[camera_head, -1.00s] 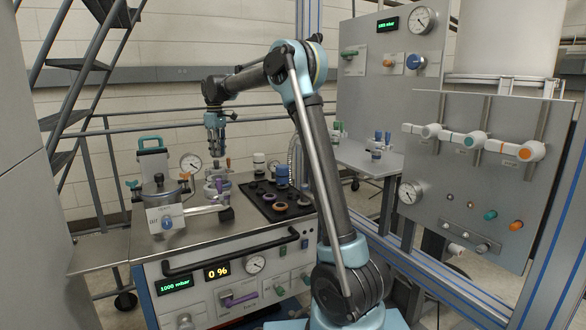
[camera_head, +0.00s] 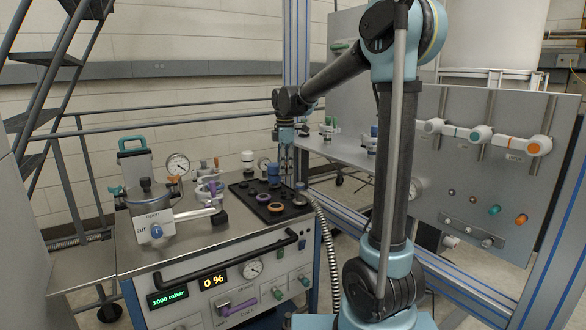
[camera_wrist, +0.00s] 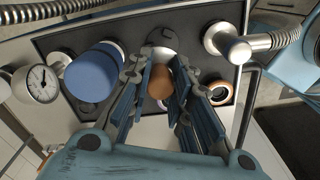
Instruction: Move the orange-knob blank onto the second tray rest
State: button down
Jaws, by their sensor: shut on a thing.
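In the wrist view my gripper (camera_wrist: 160,95) is shut on an orange-brown knob (camera_wrist: 160,80), which sits between the blue finger pads. A pale disc-like part shows just beyond the knob; how the blank's base sits is mostly hidden. In the head view my gripper (camera_head: 286,165) hangs pointing down over the back right of the black tray (camera_head: 240,189). The held blank cannot be made out there. The tray bears several round pieces, among them an orange-brown ring (camera_head: 276,207). I cannot tell which rest is the second.
A blue cylinder (camera_head: 274,173) stands close to the gripper; it also shows in the wrist view (camera_wrist: 95,72). A silver fitting with a hose (camera_wrist: 225,40) is on the other side. A clamped vessel (camera_head: 150,212) and a gauge (camera_head: 178,164) stand left on the bench.

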aim_at(286, 163)
jog(key=shift+d+f, duration=0.25)
jog(key=shift+f, duration=2.9)
jog(key=shift+s+f, duration=0.15)
jog(key=shift+f, duration=0.4)
jog(key=c, duration=1.4)
grip_release()
jog(key=shift+o, duration=0.2)
jog(key=shift+r, duration=0.15)
notch_tip(286, 163, up, 19)
jog(key=shift+f, duration=0.2)
